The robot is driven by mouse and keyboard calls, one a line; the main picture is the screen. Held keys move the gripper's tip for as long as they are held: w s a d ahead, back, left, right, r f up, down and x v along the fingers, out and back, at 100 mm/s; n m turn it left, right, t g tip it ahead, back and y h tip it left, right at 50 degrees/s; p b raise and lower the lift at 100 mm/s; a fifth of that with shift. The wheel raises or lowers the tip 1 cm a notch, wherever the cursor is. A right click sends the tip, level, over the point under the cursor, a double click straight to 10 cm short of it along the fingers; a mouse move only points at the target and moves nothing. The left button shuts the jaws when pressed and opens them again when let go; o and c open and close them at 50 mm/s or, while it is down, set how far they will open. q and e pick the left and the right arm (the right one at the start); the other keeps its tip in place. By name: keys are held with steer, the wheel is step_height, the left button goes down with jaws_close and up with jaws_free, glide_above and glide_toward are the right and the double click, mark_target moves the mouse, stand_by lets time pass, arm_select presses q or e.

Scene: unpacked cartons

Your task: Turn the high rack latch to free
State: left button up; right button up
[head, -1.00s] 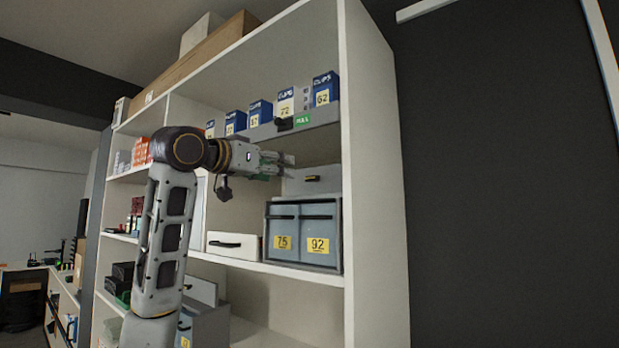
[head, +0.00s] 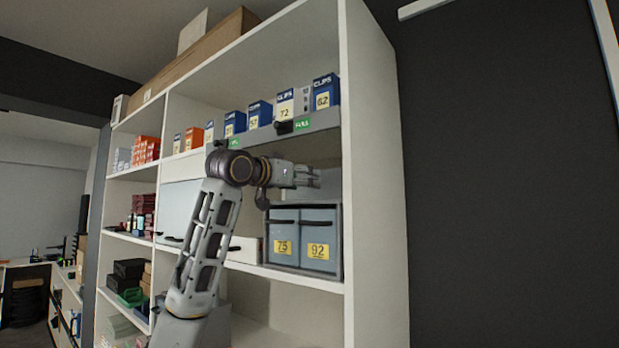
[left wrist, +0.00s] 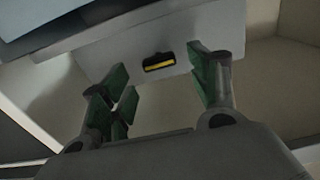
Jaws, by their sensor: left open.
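In the head view a small black latch-like piece (head: 284,127) sits on the grey front rail (head: 262,135) of the upper shelf, beside a green label (head: 301,125). My left gripper (head: 314,178) is below that rail, above the grey bins, and apart from the black piece. In the left wrist view my left gripper (left wrist: 165,88) is open, its green-padded fingers apart with nothing between them. Beyond them is a grey panel (left wrist: 195,35) with a black and yellow slot-like fitting (left wrist: 158,62); I cannot tell for sure which part this is. My right gripper is not in view.
Several blue clip boxes (head: 285,103) stand behind the rail. Grey bins marked 75 and 92 (head: 318,250) stand on the shelf under my gripper. The white rack side wall (head: 376,180) is close on the right. A second green label (head: 234,142) is further left on the rail.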

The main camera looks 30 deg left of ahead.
arm_select(q)
steer(key=shift+w+d+p, duration=0.15)
steer(key=shift+w+p, duration=0.35)
steer(key=shift+w, duration=1.35)
steer(key=shift+c, duration=0.2)
steer(key=c, duration=1)
